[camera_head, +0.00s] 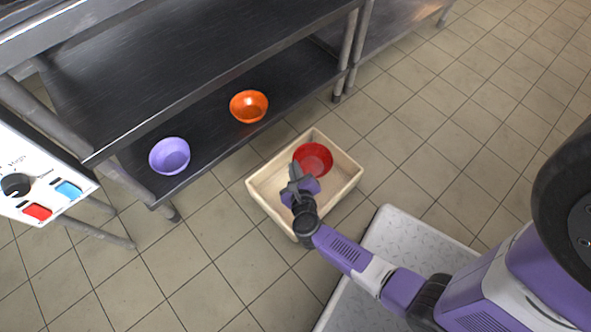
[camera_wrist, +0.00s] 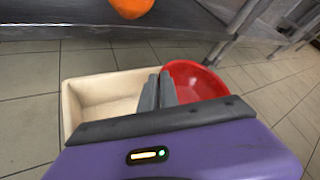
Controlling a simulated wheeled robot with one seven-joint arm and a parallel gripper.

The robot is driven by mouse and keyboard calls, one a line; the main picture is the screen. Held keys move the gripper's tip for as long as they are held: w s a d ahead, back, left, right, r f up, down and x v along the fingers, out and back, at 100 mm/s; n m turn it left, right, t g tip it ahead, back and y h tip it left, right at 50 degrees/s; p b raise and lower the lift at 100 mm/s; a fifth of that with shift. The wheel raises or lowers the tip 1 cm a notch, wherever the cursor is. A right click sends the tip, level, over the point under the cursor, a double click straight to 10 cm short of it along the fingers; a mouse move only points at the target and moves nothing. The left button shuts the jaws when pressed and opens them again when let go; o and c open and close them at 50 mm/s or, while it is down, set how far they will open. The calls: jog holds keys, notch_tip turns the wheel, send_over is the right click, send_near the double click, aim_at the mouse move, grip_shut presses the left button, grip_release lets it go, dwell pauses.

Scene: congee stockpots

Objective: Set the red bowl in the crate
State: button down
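The red bowl (camera_head: 315,157) is upright and shows inside the outline of the cream crate (camera_head: 262,203), toward its back right, in the head view. In the wrist view the bowl (camera_wrist: 200,82) overlaps and hides part of the crate's (camera_wrist: 72,112) right side, so it appears above rim height; its exact height is unclear. My gripper (camera_head: 297,172) is over the crate. In the wrist view its fingers (camera_wrist: 159,92) are close together at the bowl's left edge, one inside and one outside, pinching its wall. The crate's left part looks empty.
A purple bowl (camera_head: 170,156) and an orange bowl (camera_head: 249,106) stand on the lower shelf (camera_head: 205,128) of a dark metal table behind the crate. Table legs stand close by. The tiled floor (camera_head: 430,130) to the right of the crate is clear.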

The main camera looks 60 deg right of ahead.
notch_tip(320, 180, down, 9)
jog(key=b, duration=0.5)
jog(key=shift+f+b, duration=0.45)
jog(key=shift+f, duration=0.1)
jog(key=c, duration=1.6)
grip_release()
